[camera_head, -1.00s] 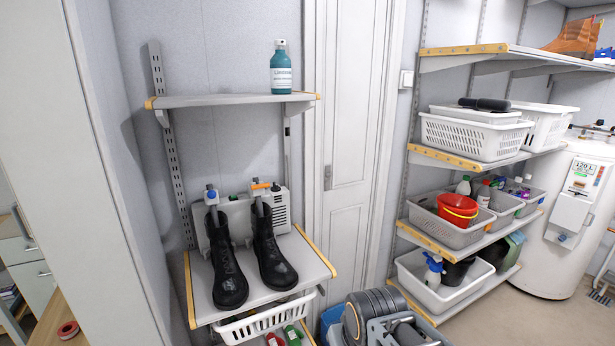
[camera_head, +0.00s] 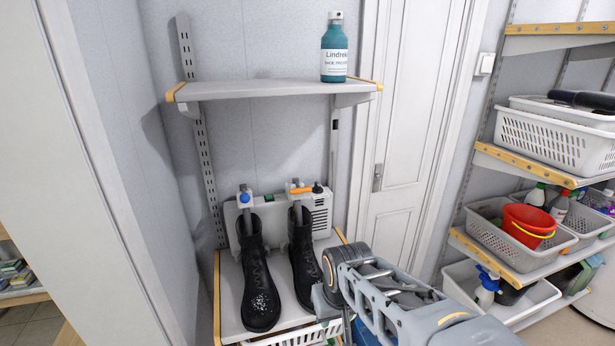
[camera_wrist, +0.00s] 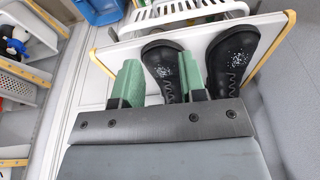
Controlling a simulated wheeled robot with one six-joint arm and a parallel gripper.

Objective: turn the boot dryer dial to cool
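The boot dryer (camera_head: 321,215) is a white box with a slotted vent, standing at the back of the lower shelf behind two black boots. Small blue, green, orange and black parts show along its top; the small black knob (camera_head: 317,188) at its right end may be the dial. Its setting is too small to read. The left boot (camera_head: 262,285) and right boot (camera_head: 304,262) hide much of the dryer's front. My gripper's green fingers (camera_wrist: 162,78) are apart and empty in the wrist view, with the boot toes beyond them. The dryer is not clear in that view.
An upper shelf (camera_head: 240,90) with a teal bottle (camera_head: 334,55) overhangs the dryer. A tall white panel (camera_head: 95,170) stands left. A white basket (camera_head: 295,337) hangs below the lower shelf. Shelves with baskets (camera_head: 560,140) stand right, past a white door (camera_head: 410,130).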

